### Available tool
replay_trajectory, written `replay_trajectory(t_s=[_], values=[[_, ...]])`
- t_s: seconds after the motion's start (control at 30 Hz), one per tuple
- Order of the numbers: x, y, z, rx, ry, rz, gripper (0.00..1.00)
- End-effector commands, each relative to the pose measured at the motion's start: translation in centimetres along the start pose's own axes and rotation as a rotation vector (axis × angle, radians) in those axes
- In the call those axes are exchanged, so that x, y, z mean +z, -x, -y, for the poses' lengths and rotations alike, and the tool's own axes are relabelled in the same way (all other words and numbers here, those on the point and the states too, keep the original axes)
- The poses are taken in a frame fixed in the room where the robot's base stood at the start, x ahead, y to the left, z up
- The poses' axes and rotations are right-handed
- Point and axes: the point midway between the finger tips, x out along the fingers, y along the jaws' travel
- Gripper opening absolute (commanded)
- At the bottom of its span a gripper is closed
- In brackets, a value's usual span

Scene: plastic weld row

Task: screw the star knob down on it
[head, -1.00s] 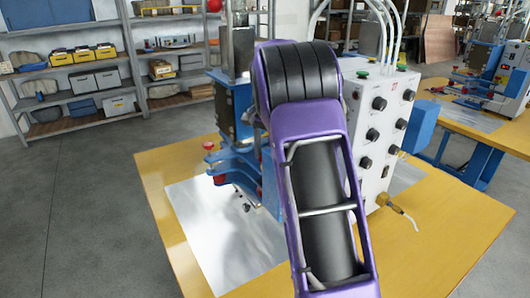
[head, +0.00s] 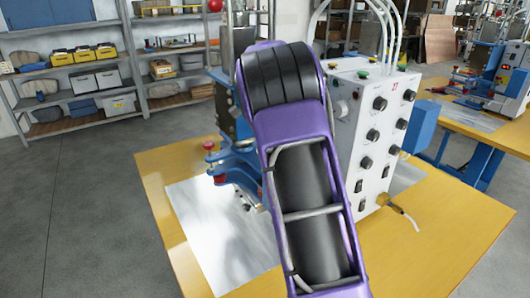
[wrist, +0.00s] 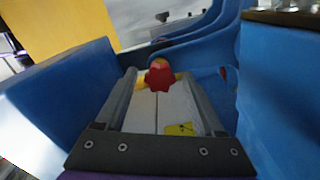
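A red star-shaped knob (wrist: 159,77) shows in the wrist view, just past the fingertips and roughly midway between them, with yellow around its base. Pale panels with a yellow warning label show between the fingers. In the head view my purple arm hides the gripper and part of the blue welding machine (head: 232,158). A red knob (head: 209,147) stands on that machine's left arm; I cannot tell whether it is the same knob.
Blue machine walls stand close on the left (wrist: 60,85) and right (wrist: 278,90) of the fingers. A white control box (head: 368,130) stands right of my arm on the yellow table (head: 440,235). A bare metal sheet (head: 215,235) lies at the table's left.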

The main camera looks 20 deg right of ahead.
Motion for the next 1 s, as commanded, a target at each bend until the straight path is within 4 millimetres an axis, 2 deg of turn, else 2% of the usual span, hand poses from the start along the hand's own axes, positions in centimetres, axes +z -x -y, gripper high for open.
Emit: replay_trajectory(t_s=[0.27, 0.37, 1.0], values=[[-0.01, 0.00, -0.01, 0.000, 0.008, 0.000, 0.72], [-0.03, 0.00, -0.01, 0.000, 0.080, 0.001, 0.72], [-0.14, 0.03, -0.09, -0.001, 1.004, 0.000, 0.72]])
